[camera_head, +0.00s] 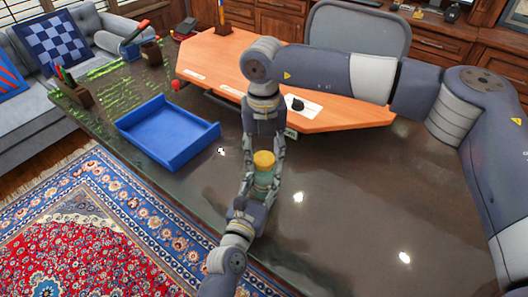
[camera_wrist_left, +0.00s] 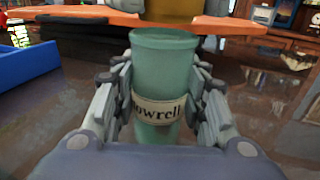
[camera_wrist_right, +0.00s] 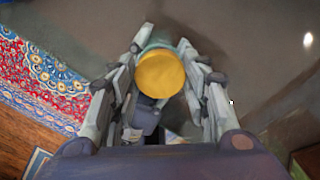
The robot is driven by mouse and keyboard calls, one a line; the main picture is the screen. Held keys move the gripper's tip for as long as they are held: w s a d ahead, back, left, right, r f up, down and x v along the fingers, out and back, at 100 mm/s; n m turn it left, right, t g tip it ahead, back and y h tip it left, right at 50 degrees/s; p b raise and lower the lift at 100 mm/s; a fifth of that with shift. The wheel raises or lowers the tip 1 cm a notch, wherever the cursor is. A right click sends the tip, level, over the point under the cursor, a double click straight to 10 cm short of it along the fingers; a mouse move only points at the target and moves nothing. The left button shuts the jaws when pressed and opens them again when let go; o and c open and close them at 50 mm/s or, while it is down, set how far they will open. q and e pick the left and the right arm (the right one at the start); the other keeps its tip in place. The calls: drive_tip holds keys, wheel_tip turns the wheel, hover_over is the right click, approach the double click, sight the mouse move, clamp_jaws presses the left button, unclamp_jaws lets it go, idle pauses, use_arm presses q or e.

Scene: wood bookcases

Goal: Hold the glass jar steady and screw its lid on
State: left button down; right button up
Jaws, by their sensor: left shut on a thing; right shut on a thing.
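The green glass jar (camera_head: 263,181) stands upright above the dark desk, with a pale label in the left wrist view (camera_wrist_left: 158,108). My left gripper (camera_head: 261,187) is shut around the jar's body from the near side. The yellow lid (camera_head: 263,159) is at the jar's mouth; it also shows in the right wrist view (camera_wrist_right: 160,74). My right gripper (camera_head: 264,156) reaches in from the far side and is shut on the lid.
A blue tray (camera_head: 168,140) lies on the desk to the left. An orange-brown desk panel (camera_head: 340,100) lies behind my right gripper. A pen holder (camera_head: 77,92) and a small red object (camera_head: 176,85) stand farther left. The dark desk surface (camera_head: 370,190) is clear at right.

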drive_tip(key=shift+f, duration=0.55)
idle(0.4)
drive_tip(key=m, duration=2)
drive_tip(key=shift+m, duration=0.3)
drive_tip(key=shift+w, duration=0.1)
drive_tip(key=o, duration=1)
drive_tip(key=shift+c, duration=0.2)
